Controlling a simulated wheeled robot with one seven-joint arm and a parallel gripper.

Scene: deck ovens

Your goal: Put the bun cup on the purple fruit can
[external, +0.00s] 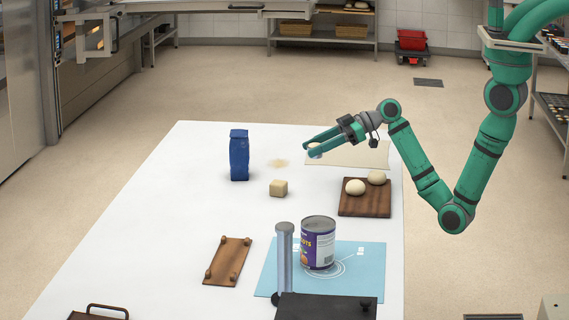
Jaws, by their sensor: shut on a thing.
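The purple fruit can (318,247) stands upright on a light blue mat (373,285) near the front of the white table. Its grey top is bare. My gripper (312,149) is above the far part of the table, beyond the can, and its fingers point left. It is shut on a small whitish thing (315,152), which I take to be the bun cup. The fingers hide most of it.
A grey upright cylinder (284,253) stands left of the can, with a dark block (325,308) in front. A wooden board (364,208) holds two dough balls. A blue carton (239,157), beige cube (279,188) and knobbed board (228,261) are left.

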